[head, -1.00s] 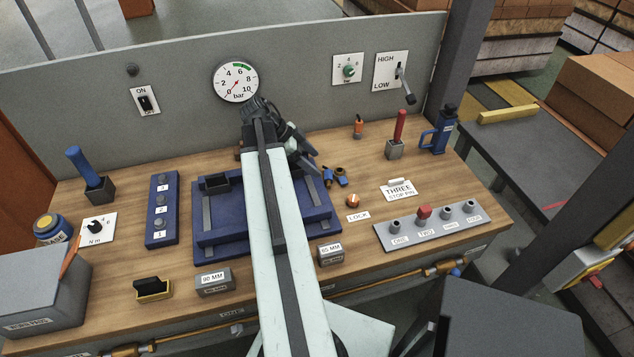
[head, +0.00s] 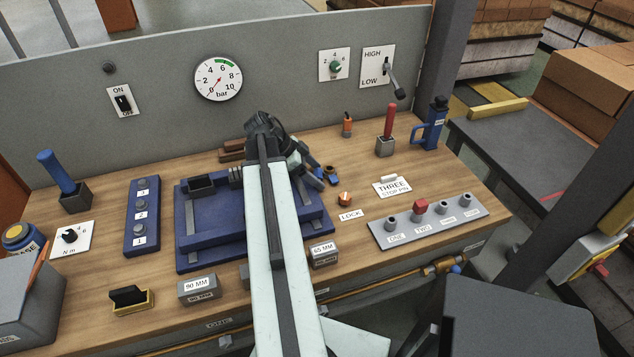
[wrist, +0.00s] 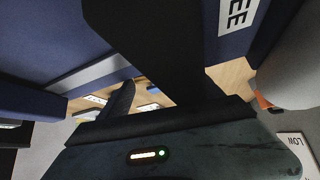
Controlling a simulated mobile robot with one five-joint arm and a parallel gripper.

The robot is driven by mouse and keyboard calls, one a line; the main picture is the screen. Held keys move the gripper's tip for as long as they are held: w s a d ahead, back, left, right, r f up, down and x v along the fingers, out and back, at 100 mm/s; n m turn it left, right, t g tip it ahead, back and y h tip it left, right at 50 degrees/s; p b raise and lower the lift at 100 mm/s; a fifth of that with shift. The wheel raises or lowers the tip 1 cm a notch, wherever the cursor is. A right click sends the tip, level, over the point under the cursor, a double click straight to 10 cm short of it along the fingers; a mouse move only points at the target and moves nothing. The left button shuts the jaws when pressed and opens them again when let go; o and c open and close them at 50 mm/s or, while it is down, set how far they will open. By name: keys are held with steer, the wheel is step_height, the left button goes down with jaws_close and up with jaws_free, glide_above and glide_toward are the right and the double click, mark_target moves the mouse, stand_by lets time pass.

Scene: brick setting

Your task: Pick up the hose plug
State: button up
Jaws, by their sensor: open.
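A small blue fitting with brass-coloured rings (head: 330,174) lies on the bench, right of my arm. It looks like the hose plug, but I cannot be sure. My gripper (head: 305,160) is just above and left of it, partly hidden behind my own wrist. In the wrist view, the dark fingers of my gripper (wrist: 145,95) are apart with nothing clearly between them. Large blue surfaces (wrist: 50,45) and a white label ending in "EE" (wrist: 238,18) show close to the camera there.
A blue fixture (head: 183,232) lies under my arm. A grey panel (head: 170,85) closes the back.

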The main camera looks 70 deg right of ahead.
steer(key=shift+r, duration=0.1)
steer(key=c, duration=1.3)
step_height(320, 180, up, 10)
steer(key=p, duration=1)
